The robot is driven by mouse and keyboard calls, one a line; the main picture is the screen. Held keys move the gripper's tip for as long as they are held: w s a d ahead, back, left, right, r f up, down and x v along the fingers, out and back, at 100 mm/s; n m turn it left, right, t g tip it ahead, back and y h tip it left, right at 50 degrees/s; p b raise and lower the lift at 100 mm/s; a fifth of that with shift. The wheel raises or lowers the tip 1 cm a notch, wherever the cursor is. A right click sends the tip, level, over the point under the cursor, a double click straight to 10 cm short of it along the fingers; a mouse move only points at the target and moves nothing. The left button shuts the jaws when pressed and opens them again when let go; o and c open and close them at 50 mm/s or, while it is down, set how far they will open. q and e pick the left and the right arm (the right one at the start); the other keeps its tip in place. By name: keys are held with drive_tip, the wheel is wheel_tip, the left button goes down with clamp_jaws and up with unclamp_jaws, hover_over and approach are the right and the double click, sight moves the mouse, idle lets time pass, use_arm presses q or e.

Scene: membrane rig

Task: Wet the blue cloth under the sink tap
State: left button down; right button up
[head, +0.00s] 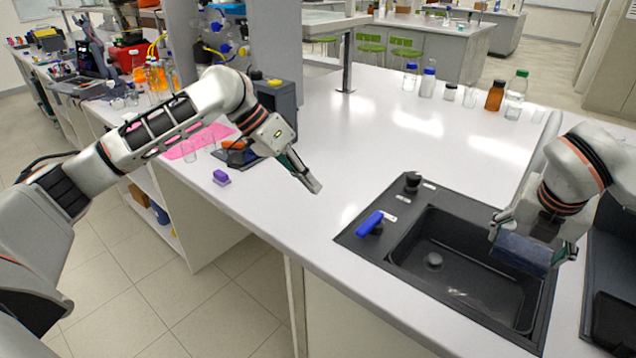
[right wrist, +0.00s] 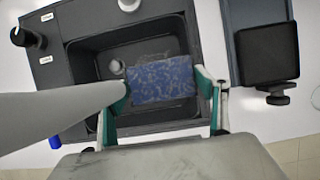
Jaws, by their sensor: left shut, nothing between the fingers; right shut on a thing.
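The blue cloth (head: 522,254) is held by my right gripper (head: 530,246) over the right part of the black sink (head: 400,282). In the right wrist view the cloth (right wrist: 162,80) is a speckled blue rectangle, with the fingers of my right gripper (right wrist: 168,98) shut on its two ends. A pale grey tube (right wrist: 60,115), seemingly the tap's spout, crosses the left of that view, and its end lies close to the left finger. In the head view my right arm hides much of the tap. My left gripper (head: 306,178) is shut and empty above the bench.
A blue lever (head: 369,223) and a black knob (head: 412,180) sit on the sink's left ledge. Several bottles (head: 495,95) stand along the bench's back edge. A dark device (head: 606,320) stands right of the sink. The bench middle is clear.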

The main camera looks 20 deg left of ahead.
drive_tip(key=s+d, duration=0.3)
drive_tip(key=s, duration=0.3)
drive_tip(key=shift+s+d+b, duration=0.35)
drive_tip(key=shift+b, duration=0.05)
drive_tip(key=shift+r, duration=0.1)
idle(1.3)
drive_tip(key=s+d+r, duration=0.2)
drive_tip(key=s+r, duration=0.1)
drive_tip(key=s, duration=0.1)
drive_tip(key=shift+s+d+r+p, duration=0.15)
drive_tip(key=shift+d+r+p, duration=0.05)
drive_tip(key=shift+r+p, duration=0.2)
idle(1.4)
